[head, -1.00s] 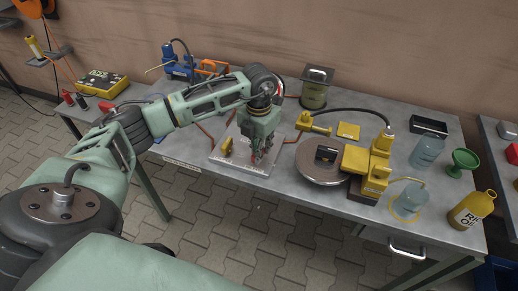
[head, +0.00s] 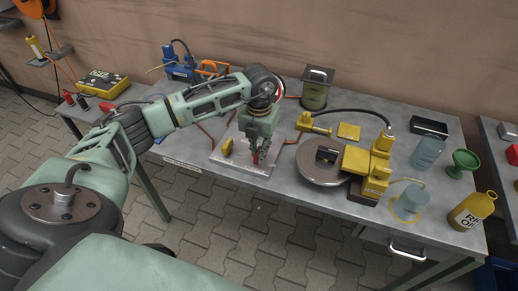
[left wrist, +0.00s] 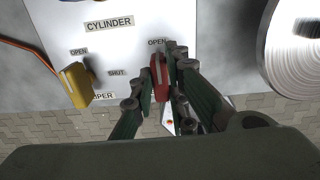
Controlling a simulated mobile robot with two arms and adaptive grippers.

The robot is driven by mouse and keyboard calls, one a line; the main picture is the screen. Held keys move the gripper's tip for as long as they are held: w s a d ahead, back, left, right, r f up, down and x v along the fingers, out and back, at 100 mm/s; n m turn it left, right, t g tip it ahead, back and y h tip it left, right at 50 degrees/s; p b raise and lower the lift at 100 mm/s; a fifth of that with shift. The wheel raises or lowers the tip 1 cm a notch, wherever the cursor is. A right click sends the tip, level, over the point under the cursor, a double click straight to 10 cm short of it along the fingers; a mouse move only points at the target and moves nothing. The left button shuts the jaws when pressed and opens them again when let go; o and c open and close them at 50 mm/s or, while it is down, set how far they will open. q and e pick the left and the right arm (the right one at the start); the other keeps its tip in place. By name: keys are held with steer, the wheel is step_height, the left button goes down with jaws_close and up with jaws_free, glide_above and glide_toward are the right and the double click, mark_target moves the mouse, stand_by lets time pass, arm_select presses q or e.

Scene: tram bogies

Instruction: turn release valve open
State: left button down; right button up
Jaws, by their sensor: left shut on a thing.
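A pale valve plate (head: 222,163) lies on the workbench. In the left wrist view the plate (left wrist: 118,45) bears "CYLINDER", "OPEN" and "SHUT" labels. A red valve handle (left wrist: 161,74) sits at its right side, lengthwise just below the right "OPEN" label (left wrist: 157,42). The "SHUT" label (left wrist: 117,73) is to its left. My left gripper (head: 258,158) points down over the plate. Its fingers (left wrist: 163,68) are shut on the red handle, one on each side, hiding part of it. A yellow handle (left wrist: 76,85) stands apart to the left. My right gripper is not in view.
A round metal disc (head: 318,172) and a yellow device (head: 368,170) stand close right of the plate. A green canister (head: 315,90) is behind. Hoses (head: 208,130) run behind the plate. Bottles and a funnel (head: 463,162) fill the right end.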

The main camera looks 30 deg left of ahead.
arm_select(q)
steer(key=c, duration=1.7)
jaws_free()
steer(key=shift+r, duration=0.1)
step_height(320, 180, up, 12)
steer(key=shift+f, duration=0.1)
